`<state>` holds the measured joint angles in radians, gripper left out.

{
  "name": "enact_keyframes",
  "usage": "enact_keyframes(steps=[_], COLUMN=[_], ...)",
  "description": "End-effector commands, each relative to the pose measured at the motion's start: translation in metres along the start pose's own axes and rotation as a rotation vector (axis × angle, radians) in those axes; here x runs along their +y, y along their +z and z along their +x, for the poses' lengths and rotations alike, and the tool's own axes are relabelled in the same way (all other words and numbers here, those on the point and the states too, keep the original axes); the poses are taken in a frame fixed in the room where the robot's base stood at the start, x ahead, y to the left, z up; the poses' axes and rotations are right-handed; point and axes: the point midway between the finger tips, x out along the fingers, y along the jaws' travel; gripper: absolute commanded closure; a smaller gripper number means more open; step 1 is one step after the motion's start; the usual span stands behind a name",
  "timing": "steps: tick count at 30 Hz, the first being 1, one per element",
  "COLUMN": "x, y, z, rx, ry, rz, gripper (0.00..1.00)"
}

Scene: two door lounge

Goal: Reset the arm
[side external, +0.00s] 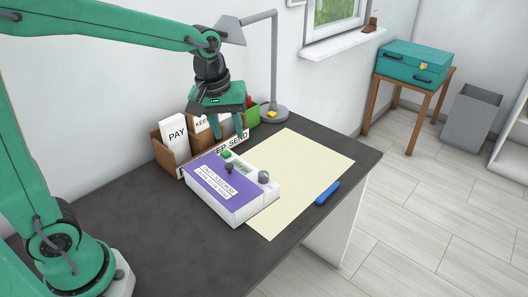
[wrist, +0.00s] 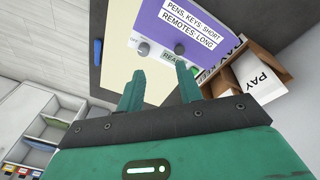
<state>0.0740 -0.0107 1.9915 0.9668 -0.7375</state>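My gripper (side external: 216,122) hangs over the desk, fingers pointing down, above the labelled holder and the back of a white control box (side external: 255,206). In the wrist view my gripper (wrist: 160,70) has its two fingers apart, with nothing between them. The box has a purple label panel (side external: 223,184), a green button (side external: 226,154), a dark knob (side external: 229,168) and a grey knob (side external: 264,176). In the wrist view the purple panel (wrist: 205,18) reads "PENS, KEYS: SHORT" and "REMOTES: LONG".
A wooden holder (side external: 166,155) with "PAY" and "KEEP" cards stands behind the box. A grey lamp (side external: 274,60) and a green container (side external: 253,115) are close to my gripper. A cream mat (side external: 310,160) with a blue pen-like object (side external: 328,193) lies right. The desk's front left is bare.

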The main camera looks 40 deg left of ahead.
Motion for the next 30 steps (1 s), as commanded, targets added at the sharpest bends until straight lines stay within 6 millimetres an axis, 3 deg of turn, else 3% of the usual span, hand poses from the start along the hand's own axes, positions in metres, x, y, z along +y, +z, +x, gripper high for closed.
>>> enact_keyframes(steps=[3,13,30], x=[-0.015,-0.056,-0.113], y=[0.011,0.046,0.1], z=[-0.017,-0.046,-0.057], rx=[0.032,0.122,0.279], ry=[0.024,0.068,0.087], rz=[0.076,0.298,0.631], gripper=[0.64,0.64,0.64])
